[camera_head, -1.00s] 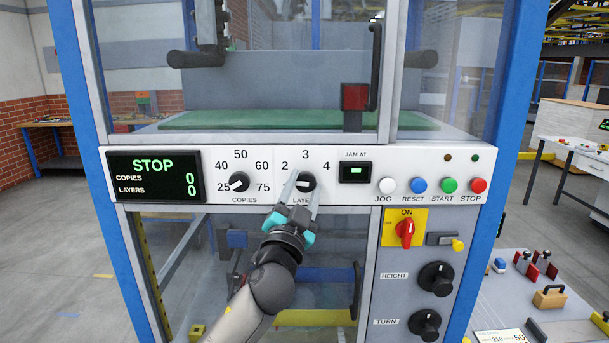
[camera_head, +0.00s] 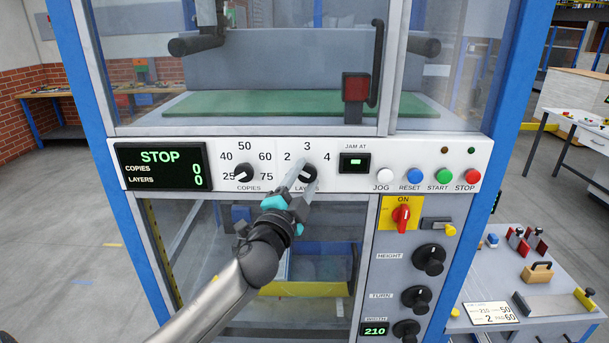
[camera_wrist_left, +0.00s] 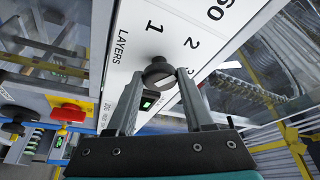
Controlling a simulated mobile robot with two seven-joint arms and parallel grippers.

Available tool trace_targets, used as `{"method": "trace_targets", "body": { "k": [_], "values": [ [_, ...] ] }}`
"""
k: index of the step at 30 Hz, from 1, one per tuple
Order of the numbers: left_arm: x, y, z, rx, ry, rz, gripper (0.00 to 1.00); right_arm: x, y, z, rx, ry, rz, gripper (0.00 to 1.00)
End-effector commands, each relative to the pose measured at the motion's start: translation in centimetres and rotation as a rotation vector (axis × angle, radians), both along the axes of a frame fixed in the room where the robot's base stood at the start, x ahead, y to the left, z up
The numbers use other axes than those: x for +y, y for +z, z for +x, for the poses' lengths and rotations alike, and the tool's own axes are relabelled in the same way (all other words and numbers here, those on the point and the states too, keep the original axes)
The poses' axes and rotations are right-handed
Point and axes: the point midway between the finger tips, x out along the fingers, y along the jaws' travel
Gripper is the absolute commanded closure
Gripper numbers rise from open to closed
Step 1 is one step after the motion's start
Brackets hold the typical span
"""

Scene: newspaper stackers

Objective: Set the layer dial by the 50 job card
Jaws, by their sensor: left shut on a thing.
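The layer dial (camera_head: 307,173) is a black round knob on the white panel, with 2, 3 and 4 printed around it. My left gripper (camera_head: 299,179) reaches up to it from below and is shut on it. In the left wrist view the dial (camera_wrist_left: 158,72) sits between my two fingertips (camera_wrist_left: 157,78), near the printed 1 and 2. I cannot tell where its pointer stands. The job card (camera_head: 490,313) lies on the side table at lower right; 210, 50, 2 and 60 show on it. My right gripper is not in view.
The copies dial (camera_head: 244,173) is left of the layer dial. The display (camera_head: 161,167) reads STOP, with copies 0 and layers 0. To the right are the jog, reset, start and stop buttons (camera_head: 425,178), a red switch (camera_head: 402,215) and more black knobs (camera_head: 428,259).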

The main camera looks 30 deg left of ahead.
Motion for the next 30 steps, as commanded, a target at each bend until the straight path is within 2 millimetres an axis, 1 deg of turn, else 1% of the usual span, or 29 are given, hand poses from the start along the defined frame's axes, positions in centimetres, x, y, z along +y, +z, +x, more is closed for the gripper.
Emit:
{"method": "trace_targets", "body": {
  "k": [8, 9, 15, 16, 25, 28, 30],
  "values": [
    [0.0, -0.1, 0.0, 0.001, 0.000, 0.001, 1.00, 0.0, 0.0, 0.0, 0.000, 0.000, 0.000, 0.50],
    [0.0, -0.1, 0.0, 0.001, 0.000, 0.001, 0.44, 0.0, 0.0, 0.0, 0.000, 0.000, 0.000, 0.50],
    [0.0, 0.0, 0.0, 0.000, 0.000, 0.000, 0.21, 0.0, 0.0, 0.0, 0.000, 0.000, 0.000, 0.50],
    [0.0, 0.0, 0.0, 0.000, 0.000, 0.000, 0.19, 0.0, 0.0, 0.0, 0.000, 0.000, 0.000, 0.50],
    [0.0, -0.1, -0.2, 0.000, 0.001, -0.001, 0.19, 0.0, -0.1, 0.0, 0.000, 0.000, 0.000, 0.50],
    [-0.2, -0.3, -0.9, 0.000, 0.000, -0.002, 0.19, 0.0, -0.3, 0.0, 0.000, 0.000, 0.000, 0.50],
    [-0.4, -0.6, -1.6, 0.001, 0.000, -0.002, 0.19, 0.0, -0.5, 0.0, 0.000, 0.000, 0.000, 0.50]
  ]
}}
